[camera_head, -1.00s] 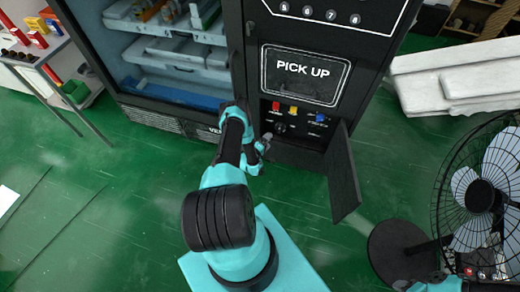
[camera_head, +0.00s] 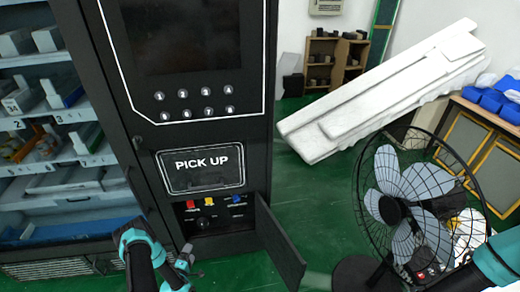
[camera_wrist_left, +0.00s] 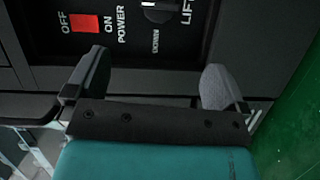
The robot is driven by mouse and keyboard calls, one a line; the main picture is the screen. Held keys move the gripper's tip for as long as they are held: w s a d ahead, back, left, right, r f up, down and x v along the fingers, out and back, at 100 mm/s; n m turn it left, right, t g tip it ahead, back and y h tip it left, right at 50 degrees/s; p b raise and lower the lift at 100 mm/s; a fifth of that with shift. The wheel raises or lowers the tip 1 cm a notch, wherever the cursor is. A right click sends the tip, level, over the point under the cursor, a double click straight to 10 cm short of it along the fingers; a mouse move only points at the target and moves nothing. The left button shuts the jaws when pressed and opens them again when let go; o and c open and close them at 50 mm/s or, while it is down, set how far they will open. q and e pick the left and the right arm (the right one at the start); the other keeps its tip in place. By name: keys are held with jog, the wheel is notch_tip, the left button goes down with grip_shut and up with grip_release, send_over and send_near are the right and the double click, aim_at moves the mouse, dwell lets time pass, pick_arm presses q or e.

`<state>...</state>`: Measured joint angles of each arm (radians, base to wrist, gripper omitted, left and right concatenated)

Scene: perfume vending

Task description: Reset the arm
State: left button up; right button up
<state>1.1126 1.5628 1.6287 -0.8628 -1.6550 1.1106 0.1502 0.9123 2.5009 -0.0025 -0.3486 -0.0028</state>
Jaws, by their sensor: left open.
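My left gripper (camera_head: 187,262) is at the lower left of the head view, in front of the vending machine (camera_head: 213,60) and just below its switch panel. In the left wrist view its two fingers (camera_wrist_left: 155,78) are apart with nothing between them. Beyond them is the control panel with a red switch (camera_wrist_left: 84,22) marked OFF, ON and POWER, and a dark knob (camera_wrist_left: 158,12). A teal part of my right arm shows at the right edge of the head view; its gripper is not visible.
The small panel door (camera_head: 278,247) hangs open to the right of the switches. A black fan (camera_head: 405,200) stands at the right. A white slab (camera_head: 380,95) leans behind it. Green floor (camera_head: 300,190) lies between the machine and the fan.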

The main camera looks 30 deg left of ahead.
pick_arm(q)
jog(key=w+d+r+m+g+h, duration=0.2)
jog(key=w+d+r+m+g, duration=0.15)
jog(key=d, duration=0.35)
jog(key=w+d+r+m+g+h, duration=0.2)
jog(key=w+d+r+m, duration=0.15)
jog(key=d, duration=0.25)
jog(key=w+d+r+m+g+h, duration=0.2)
jog(key=w+d+r+m+h, duration=0.15)
jog(key=d, duration=0.35)
jog(key=s+d+r+m+g+h, duration=0.1)
jog(key=s+d+r+m+g, duration=0.6)
jog(key=s+d+r, duration=0.7)
jog(key=d+g, duration=0.1)
jog(key=d, duration=0.1)
jog(key=shift+d+r+m+g, duration=0.3)
jog(key=shift+r+m+g, duration=0.05)
jog(key=shift+r, duration=0.05)
jog(key=shift+s+a, duration=0.1)
jog(key=shift+s, duration=0.05)
